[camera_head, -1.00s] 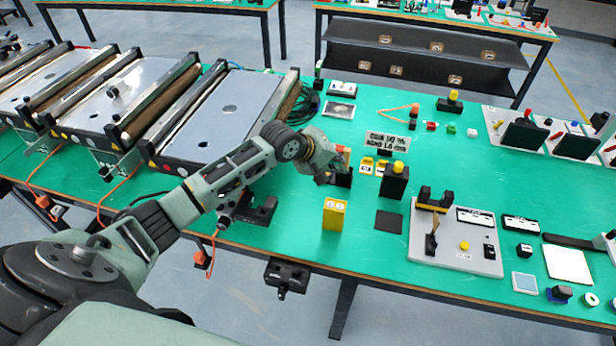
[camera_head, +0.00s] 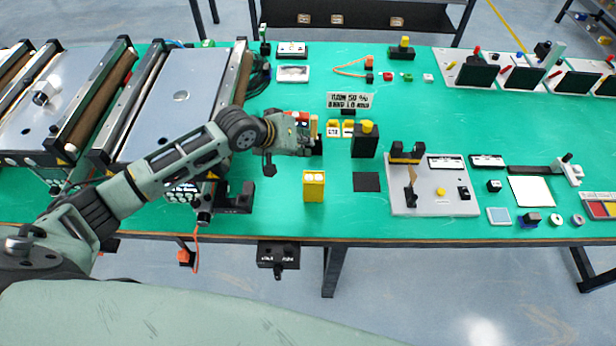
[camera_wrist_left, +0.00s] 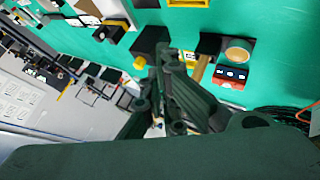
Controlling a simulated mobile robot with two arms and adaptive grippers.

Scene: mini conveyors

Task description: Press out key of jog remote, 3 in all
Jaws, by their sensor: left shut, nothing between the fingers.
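My left gripper (camera_head: 306,141) is shut and empty, over the table beside a small cluster of controls. It also shows in the left wrist view (camera_wrist_left: 170,62). Beside its fingers, a small red box with a dark face and pale key marks (camera_wrist_left: 231,75) lies next to a tan upright piece (camera_wrist_left: 203,64) and a black box with a round tan top (camera_wrist_left: 238,50). In the head view the red piece (camera_head: 303,117) is partly hidden by the gripper. I cannot tell for sure which piece is the jog remote. Contact with a key cannot be made out. My right gripper is not in view.
A yellow box with two pale top faces (camera_head: 314,187) stands in front of the gripper. A black box with a yellow button (camera_head: 366,141) stands right of it. Conveyors (camera_head: 180,105) fill the left. A grey control panel (camera_head: 430,203) lies right. Bare green table surrounds the black pad (camera_head: 366,182).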

